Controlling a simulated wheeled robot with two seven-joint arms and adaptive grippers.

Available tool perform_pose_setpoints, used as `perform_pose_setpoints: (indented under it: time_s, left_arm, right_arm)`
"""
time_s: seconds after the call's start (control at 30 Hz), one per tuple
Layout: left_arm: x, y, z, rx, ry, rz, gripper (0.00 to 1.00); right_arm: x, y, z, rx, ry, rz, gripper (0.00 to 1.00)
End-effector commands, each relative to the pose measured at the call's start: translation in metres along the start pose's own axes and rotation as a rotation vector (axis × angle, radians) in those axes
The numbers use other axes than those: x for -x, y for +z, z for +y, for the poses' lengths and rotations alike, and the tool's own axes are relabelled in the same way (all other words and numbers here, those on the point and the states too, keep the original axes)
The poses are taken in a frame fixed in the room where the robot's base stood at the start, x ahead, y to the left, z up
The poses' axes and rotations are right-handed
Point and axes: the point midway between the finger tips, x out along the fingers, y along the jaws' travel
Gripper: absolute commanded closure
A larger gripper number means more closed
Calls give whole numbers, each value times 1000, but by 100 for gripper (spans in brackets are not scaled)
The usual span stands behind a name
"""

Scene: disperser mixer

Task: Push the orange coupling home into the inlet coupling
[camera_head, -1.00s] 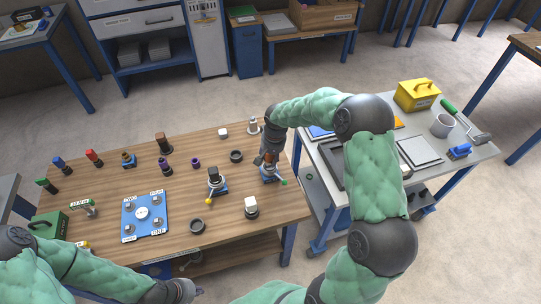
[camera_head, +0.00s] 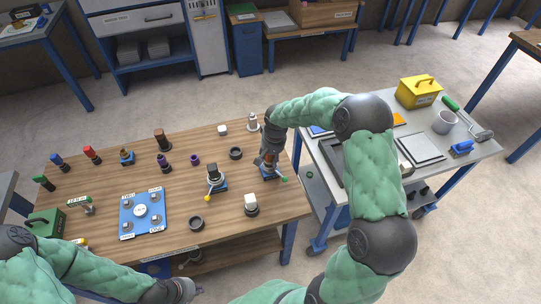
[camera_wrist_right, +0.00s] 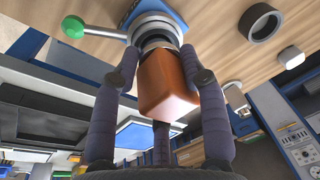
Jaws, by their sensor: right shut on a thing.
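The orange coupling (camera_wrist_right: 168,85) shows in the right wrist view as a block-like body between my right gripper's fingers (camera_wrist_right: 158,75). My right gripper (camera_head: 268,163) is shut on it over the right part of the wooden table. The coupling's end meets the grey round inlet coupling (camera_wrist_right: 153,27), which stands on a blue base and has a lever with a green knob (camera_wrist_right: 72,28). How deep it sits inside is hidden. In the head view the green knob (camera_head: 284,179) shows beside the gripper. My left gripper (camera_head: 184,290) is low at the front edge; its fingers are unclear.
Another fitting with a yellow-knobbed lever (camera_head: 207,198) stands left of the right gripper. A white-topped fitting (camera_head: 250,204) and dark rings (camera_head: 196,223) are nearby. A blue plate (camera_head: 128,222) lies at the left. A grey cart (camera_head: 470,165) stands at the right.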

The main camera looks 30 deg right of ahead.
Motion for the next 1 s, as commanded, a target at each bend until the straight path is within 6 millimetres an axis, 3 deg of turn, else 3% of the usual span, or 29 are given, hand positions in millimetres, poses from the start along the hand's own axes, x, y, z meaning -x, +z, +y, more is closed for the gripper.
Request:
perform_pose_setpoints:
  time_s: [0.7,0.73,0.8,1.0]
  left_arm:
    - [-12,0,-4,0,0,0,100]
    - [-11,0,-4,0,0,0,100]
    - [-11,0,-4,0,0,0,100]
    - [-11,0,-4,0,0,0,100]
  right_arm:
    - [-16,2,2,0,0,1,100]
    - [-15,2,1,0,0,1,51]
    - [-15,2,1,0,0,1,32]
    - [-15,2,1,0,0,0,29]
